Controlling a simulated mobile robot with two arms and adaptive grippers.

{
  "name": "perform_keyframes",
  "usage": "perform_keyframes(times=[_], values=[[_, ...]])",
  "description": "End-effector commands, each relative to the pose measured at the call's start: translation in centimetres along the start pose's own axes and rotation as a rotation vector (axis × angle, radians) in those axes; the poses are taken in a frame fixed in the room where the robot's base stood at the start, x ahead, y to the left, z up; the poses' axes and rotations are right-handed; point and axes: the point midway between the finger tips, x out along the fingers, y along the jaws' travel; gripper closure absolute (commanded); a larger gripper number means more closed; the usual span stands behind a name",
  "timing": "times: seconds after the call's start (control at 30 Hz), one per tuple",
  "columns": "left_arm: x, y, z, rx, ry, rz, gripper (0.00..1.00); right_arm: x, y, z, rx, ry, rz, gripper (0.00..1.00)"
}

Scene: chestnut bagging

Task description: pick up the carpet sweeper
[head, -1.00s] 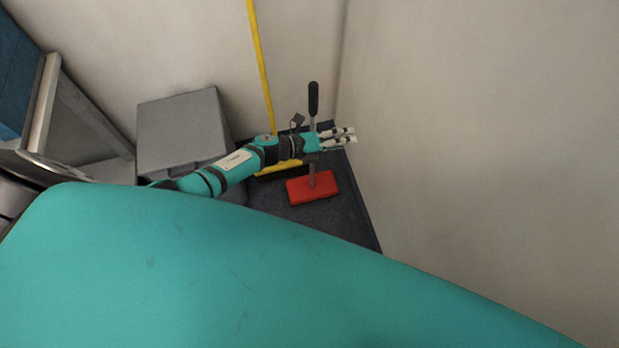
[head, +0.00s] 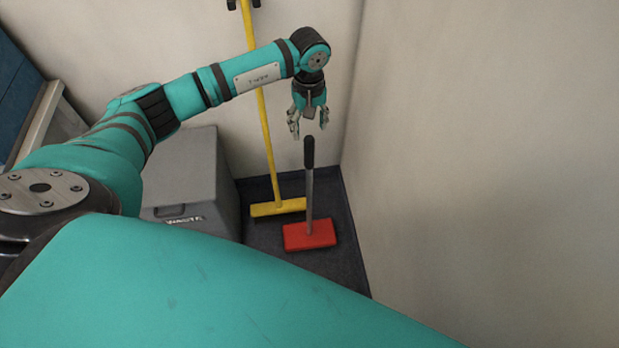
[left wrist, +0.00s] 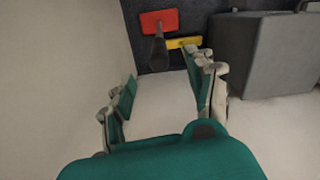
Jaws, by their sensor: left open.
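The carpet sweeper (head: 309,234) has a red head on the dark floor and a grey upright pole with a black grip (head: 309,152) on top. My left gripper (head: 308,128) is open and empty, pointing down just above the black grip, apart from it. In the left wrist view the sweeper's red head (left wrist: 159,22) is at the top, with its black handle (left wrist: 159,50) pointing toward the camera. The open fingers of the left gripper (left wrist: 168,97) stand either side, below the handle in the picture. My right gripper is not in view.
A yellow broom (head: 268,150) leans in the corner just left of the sweeper. A grey waste bin (head: 185,180) stands further left. The plain wall (head: 480,150) is close on the right. The broom also shows in the left wrist view (left wrist: 184,43).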

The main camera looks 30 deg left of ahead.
Motion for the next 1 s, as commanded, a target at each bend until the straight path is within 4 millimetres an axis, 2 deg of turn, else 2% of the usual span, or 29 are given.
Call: perform_keyframes(times=[0.03,0.1,0.2,0.47,0.73,1.0], values=[[1.8,0.0,0.1,-0.001,-0.002,0.0,0.44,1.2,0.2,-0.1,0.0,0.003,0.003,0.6],[2.9,0.0,0.1,-0.002,-0.003,0.001,0.44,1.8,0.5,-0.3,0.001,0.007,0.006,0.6],[4.0,0.1,0.0,-0.002,-0.002,0.002,0.44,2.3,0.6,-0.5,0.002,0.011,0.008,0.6],[5.3,0.1,-0.1,-0.002,-0.003,0.002,0.44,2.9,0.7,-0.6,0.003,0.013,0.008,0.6],[9.3,0.2,-0.5,-0.003,-0.003,0.002,0.44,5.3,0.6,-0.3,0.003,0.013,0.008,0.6],[9.6,0.3,-0.6,-0.002,-0.001,0.003,0.44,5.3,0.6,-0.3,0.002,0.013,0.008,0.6]])
